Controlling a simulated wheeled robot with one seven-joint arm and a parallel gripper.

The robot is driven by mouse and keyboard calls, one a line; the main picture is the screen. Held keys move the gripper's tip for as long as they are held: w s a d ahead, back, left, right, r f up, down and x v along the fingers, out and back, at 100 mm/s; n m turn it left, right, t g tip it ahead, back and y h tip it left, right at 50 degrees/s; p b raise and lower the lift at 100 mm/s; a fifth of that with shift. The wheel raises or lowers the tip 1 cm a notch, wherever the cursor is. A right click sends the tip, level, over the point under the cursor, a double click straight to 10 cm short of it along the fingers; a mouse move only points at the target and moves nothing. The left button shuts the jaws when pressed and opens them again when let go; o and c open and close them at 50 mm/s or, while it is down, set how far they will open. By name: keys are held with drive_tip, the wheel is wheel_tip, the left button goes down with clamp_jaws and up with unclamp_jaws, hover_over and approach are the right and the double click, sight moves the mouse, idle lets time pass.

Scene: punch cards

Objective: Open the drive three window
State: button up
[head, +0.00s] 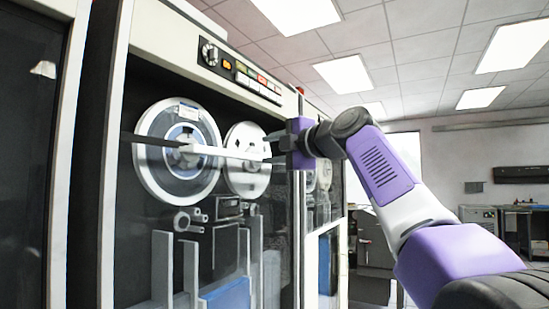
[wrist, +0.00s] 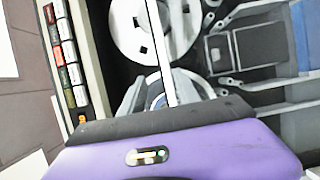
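The tape drive in front of me has a glass window with a pale horizontal bar (head: 232,152) across it. Two tape reels (head: 178,180) show behind the glass, and the window appears closed. No drive number is readable. My purple gripper (head: 272,147) is at the right part of the window, with its fingers pointing at the drive. In the wrist view, the bar (wrist: 160,50) runs between the two spread fingers of my gripper (wrist: 165,92). The gripper looks open around the bar; I cannot tell whether either finger touches it.
A control panel (head: 240,72) with a knob and coloured buttons is above the window; its buttons (wrist: 65,55) show at left in the wrist view. Another dark cabinet (head: 30,150) stands close at left. More drives continue beyond my gripper. A desk (head: 525,220) is far right.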

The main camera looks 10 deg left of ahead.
drive_tip(key=shift+s+d+f+b, duration=0.1)
drive_tip(key=shift+s+d+b, duration=0.3)
drive_tip(key=shift+b, duration=0.25)
drive_tip(key=shift+p, duration=0.6)
